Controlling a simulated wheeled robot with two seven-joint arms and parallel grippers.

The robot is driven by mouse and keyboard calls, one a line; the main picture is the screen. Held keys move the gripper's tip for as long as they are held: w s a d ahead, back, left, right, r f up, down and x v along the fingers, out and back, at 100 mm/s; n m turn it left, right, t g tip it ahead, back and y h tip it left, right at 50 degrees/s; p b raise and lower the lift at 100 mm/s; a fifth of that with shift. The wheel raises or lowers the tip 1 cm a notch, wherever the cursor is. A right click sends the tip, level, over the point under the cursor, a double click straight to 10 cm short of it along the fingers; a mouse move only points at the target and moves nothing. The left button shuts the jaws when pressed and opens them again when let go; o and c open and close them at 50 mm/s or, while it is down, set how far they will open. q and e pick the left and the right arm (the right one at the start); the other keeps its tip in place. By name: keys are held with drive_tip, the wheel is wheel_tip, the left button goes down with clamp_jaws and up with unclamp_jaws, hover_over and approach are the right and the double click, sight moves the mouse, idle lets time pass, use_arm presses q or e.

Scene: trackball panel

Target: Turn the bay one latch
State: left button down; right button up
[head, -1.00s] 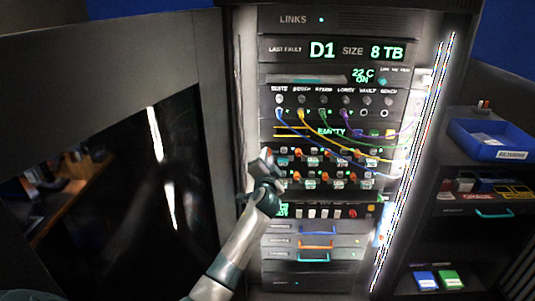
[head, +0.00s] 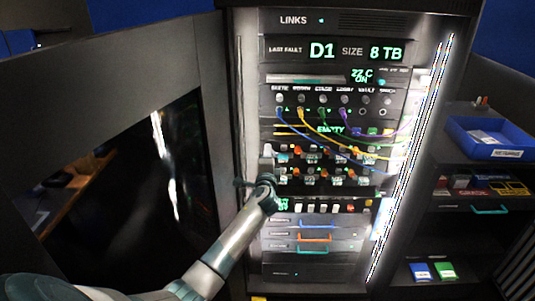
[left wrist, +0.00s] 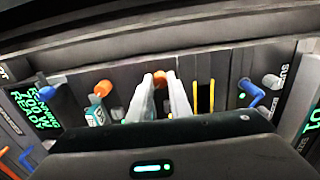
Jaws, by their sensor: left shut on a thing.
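The rack's drive bays carry two rows of small orange latches, among them one in the upper row (head: 297,150). My left gripper (head: 267,165) is at the left end of these rows and covers the leftmost upper bay. In the left wrist view the two pale fingers (left wrist: 162,92) are shut on an orange latch (left wrist: 159,77), whose tip shows between them. I take it for the bay one latch; its label is not readable. Another orange latch (left wrist: 102,88) sits beside it, apart from the fingers. My right gripper is not in view.
Blue, yellow, green and purple cables hang across the panel (head: 330,120) above the bays. Drawers with coloured handles (head: 316,237) lie below. A dark open door (head: 120,150) stands left. A shelf with a blue bin (head: 490,137) stands right.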

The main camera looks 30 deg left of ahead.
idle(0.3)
use_arm(q)
drive_tip(key=c, duration=1.6)
unclamp_jaws()
drive_tip(key=shift+c, duration=0.2)
drive_tip(key=b+v, duration=0.3)
drive_tip(key=v, duration=1.4)
drive_tip(key=shift+s, duration=0.2)
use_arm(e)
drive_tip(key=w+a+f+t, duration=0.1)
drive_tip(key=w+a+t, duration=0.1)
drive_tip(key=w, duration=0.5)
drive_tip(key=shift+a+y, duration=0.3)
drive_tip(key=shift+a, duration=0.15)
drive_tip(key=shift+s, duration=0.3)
